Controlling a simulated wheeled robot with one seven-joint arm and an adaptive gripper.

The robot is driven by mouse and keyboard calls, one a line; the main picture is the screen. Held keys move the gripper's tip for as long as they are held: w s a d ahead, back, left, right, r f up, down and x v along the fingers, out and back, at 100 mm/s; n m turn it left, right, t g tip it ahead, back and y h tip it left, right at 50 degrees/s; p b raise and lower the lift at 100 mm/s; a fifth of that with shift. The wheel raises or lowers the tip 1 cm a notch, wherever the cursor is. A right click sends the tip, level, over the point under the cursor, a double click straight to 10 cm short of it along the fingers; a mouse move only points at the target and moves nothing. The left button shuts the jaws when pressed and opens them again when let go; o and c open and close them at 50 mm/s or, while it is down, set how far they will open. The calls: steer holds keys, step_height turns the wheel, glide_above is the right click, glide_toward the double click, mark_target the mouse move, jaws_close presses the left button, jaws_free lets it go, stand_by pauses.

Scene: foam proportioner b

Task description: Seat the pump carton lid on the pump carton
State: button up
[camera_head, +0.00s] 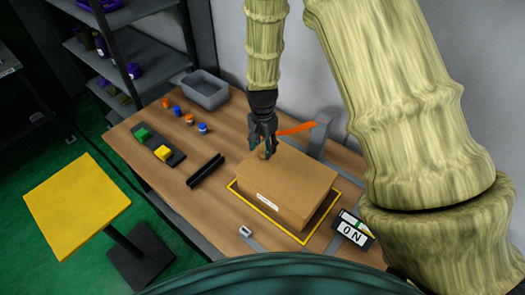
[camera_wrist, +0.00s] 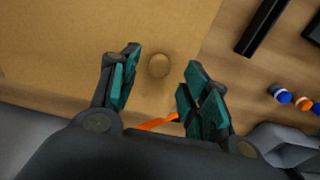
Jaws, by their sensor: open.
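The pump carton (camera_head: 280,208) is a brown box with a white label on its front side. It sits inside a yellow outline on the wooden bench. The tan lid (camera_head: 300,172) covers its top; I cannot tell whether it is fully seated. A small round knob on the lid shows in the wrist view (camera_wrist: 159,65), near the back left in the head view. My gripper (camera_head: 265,153) is open over this part of the lid. In the wrist view the knob lies between the parted teal fingertips (camera_wrist: 163,60), with visible space on both sides.
A black channel (camera_head: 205,170), a black tray with green and yellow blocks (camera_head: 163,153), and a grey bin (camera_head: 207,91) lie left. An "ON" sign (camera_head: 352,229) is at right.

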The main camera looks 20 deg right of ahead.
step_height(320, 180, up, 9)
steer(key=shift+f, duration=0.15)
stand_by(0.4)
